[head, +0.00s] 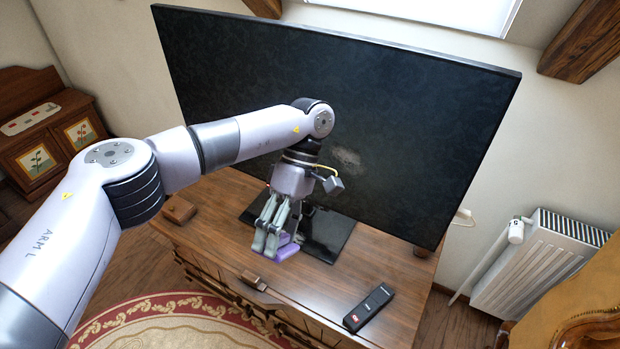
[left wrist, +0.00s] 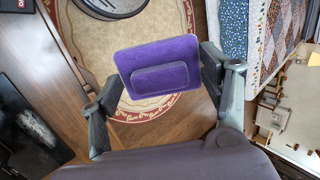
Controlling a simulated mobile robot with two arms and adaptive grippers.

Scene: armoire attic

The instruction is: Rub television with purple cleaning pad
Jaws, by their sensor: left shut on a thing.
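The television (head: 420,130) is a large dark flat screen standing on a wooden cabinet. A greyish smudge (head: 346,157) shows on its screen, just right of my gripper. My left gripper (head: 272,240) is in front of the lower part of the screen, above the cabinet top and pointing down. It is shut on the purple cleaning pad (head: 287,250), which sits between its fingers. In the left wrist view the pad (left wrist: 160,68) is a purple rounded rectangle with a raised block, between the two fingers. My right gripper is not in view.
The wooden cabinet (head: 400,318) carries a black remote (head: 369,307) near its front right and a small brown box (head: 179,209) at its left. A white radiator (head: 540,262) stands at right. A patterned rug (head: 180,325) lies in front.

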